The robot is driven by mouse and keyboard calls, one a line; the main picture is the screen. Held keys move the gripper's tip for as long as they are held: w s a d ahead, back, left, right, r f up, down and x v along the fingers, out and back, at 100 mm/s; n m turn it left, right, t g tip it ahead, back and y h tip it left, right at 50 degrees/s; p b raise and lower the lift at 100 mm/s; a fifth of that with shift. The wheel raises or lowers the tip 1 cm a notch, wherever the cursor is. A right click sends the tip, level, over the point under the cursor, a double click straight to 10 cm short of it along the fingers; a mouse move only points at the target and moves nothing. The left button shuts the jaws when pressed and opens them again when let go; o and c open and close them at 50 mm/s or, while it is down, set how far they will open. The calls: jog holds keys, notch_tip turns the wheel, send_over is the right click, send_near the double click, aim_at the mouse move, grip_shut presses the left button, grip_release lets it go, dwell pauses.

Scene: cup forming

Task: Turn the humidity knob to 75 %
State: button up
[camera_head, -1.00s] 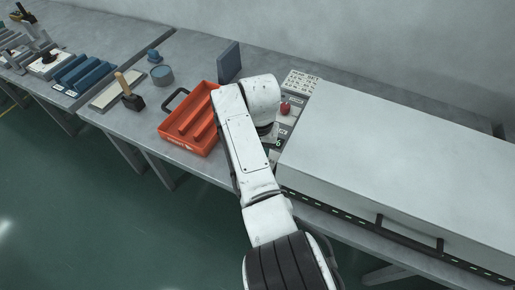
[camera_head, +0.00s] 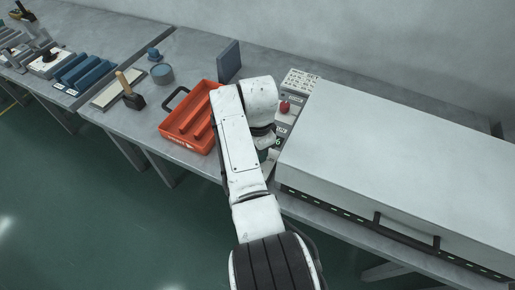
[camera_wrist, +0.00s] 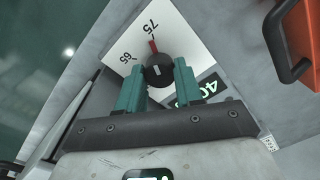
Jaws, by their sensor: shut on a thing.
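The humidity knob (camera_wrist: 158,75) is black and round and sits on a white dial plate (camera_wrist: 185,45) in the wrist view. A red pointer (camera_wrist: 153,46) extends from it toward the printed 75 mark (camera_wrist: 148,27); the 65 mark (camera_wrist: 132,56) is to its left. My gripper (camera_wrist: 159,80) has its teal fingers shut on the knob, one on each side. A dark display (camera_wrist: 198,92) beside the knob reads 40, partly hidden by a finger. In the head view my arm hides the knob and the fingertips.
A large white box-like machine (camera_head: 400,150) with a black handle stands right of my arm. A red button (camera_head: 284,107) and a label card (camera_head: 300,82) are behind the gripper. An orange tray (camera_head: 172,132) is close on the left, and also shows in the wrist view (camera_wrist: 284,45).

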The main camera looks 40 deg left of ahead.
jog(key=shift+r+m, duration=0.15)
jog(key=shift+m, duration=0.45)
jog(key=o, duration=1)
jog(key=shift+o, duration=0.2)
notch_tip(320, 180, up, 11)
jog(key=shift+d+f, duration=0.1)
jog(key=shift+f, duration=0.1)
dwell(0.3)
